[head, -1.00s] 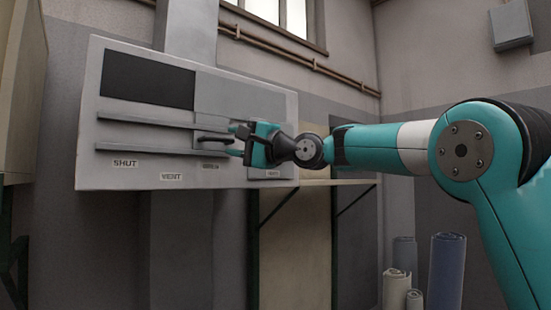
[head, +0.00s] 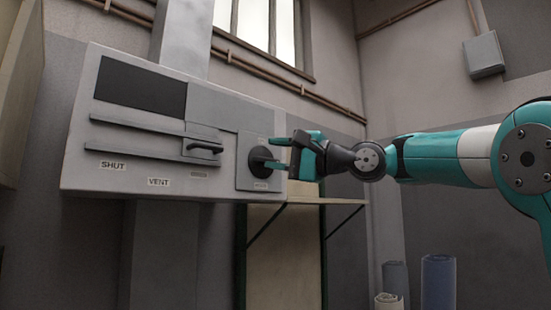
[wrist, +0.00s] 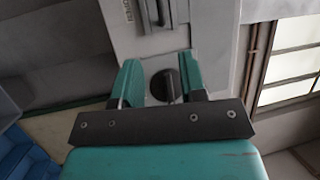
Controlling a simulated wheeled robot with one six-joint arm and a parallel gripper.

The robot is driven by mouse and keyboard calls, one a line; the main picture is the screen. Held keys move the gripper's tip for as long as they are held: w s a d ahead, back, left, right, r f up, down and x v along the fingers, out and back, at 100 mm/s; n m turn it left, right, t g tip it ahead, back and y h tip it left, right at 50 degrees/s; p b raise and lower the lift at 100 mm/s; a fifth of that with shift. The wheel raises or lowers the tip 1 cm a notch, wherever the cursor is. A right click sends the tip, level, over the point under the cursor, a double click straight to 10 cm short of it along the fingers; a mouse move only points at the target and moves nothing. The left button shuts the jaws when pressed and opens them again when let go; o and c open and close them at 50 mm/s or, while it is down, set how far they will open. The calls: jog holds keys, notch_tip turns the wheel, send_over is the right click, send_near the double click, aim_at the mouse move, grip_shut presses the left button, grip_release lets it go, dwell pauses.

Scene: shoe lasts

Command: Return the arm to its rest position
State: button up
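My teal and black gripper (head: 277,152) is in front of the right end of a grey wall panel (head: 225,122). Its two fingers are apart with nothing between them. In the wrist view the open fingers (wrist: 160,85) frame a round black knob (wrist: 165,86), which lies beyond them on the panel. In the head view the knob (head: 259,161) is partly covered by the fingers. A black handle (head: 204,148) on the panel's sliding plate is left of my gripper and clear of it. The arm stretches in from the right.
A shelf (head: 325,201) on brackets is below right. Rolled material (head: 438,282) stands at the lower right. Pipes run along the wall above.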

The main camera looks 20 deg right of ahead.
jog(key=s+a+f+n+g+h, duration=0.1)
jog(key=s+a+f+n+g, duration=0.15)
jog(key=f, duration=0.45)
jog(key=s+a+f+n+g+h+b, duration=0.1)
jog(key=s+a+f+n+g, duration=0.1)
jog(key=a+f, duration=0.35)
jog(key=s+a+f+n+g+h, duration=0.2)
jog(key=f, duration=0.6)
jog(key=s+f+n+g+h, duration=0.5)
jog(key=s+f+n+g, duration=0.3)
jog(key=s+f, duration=1.4)
jog(key=shift+d+n+b, duration=0.2)
jog(key=shift+n+b, duration=0.2)
jog(key=shift+n, duration=0.45)
jog(key=shift+o, duration=0.6)
jog(key=shift+g, duration=0.25)
